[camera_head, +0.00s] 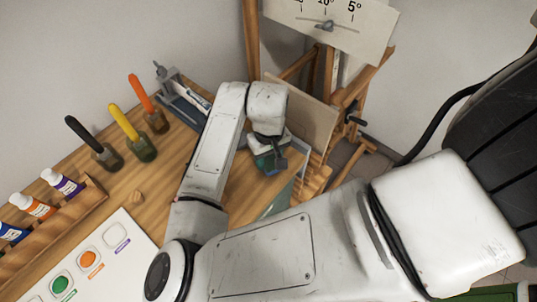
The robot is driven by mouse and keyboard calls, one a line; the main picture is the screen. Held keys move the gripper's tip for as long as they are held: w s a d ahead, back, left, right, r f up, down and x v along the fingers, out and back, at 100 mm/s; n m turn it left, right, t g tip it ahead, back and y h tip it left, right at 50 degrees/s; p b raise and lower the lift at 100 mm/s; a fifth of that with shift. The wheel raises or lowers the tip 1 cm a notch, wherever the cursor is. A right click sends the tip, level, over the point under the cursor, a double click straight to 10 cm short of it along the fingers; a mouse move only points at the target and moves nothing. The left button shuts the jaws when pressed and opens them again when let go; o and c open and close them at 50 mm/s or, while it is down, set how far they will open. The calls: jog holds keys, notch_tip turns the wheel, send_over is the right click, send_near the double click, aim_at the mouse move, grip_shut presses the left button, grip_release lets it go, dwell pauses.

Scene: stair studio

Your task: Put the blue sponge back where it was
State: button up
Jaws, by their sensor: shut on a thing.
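My gripper (270,162) hangs at the end of my arm, low over the right part of the wooden table. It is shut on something. I take this to be the blue sponge, but the hand mostly hides it and I cannot make out its outline. A dark teal patch shows at the fingertips. I cannot tell whether the held thing touches the table. No other blue sponge shows in this view.
Jars with a black marker (95,143), a yellow marker (133,132) and an orange marker (149,104) stand at the left back. A wooden paint rack (60,217) and a white palette board (90,262) are at the left. A wooden easel (345,90) stands behind.

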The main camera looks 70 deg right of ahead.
aim_at(269, 158)
jog(key=shift+f, duration=0.2)
jog(key=o, duration=0.9)
jog(key=shift+o, duration=0.2)
notch_tip(269, 158, up, 12)
jog(key=shift+r+b, duration=0.2)
jog(key=shift+b, duration=0.2)
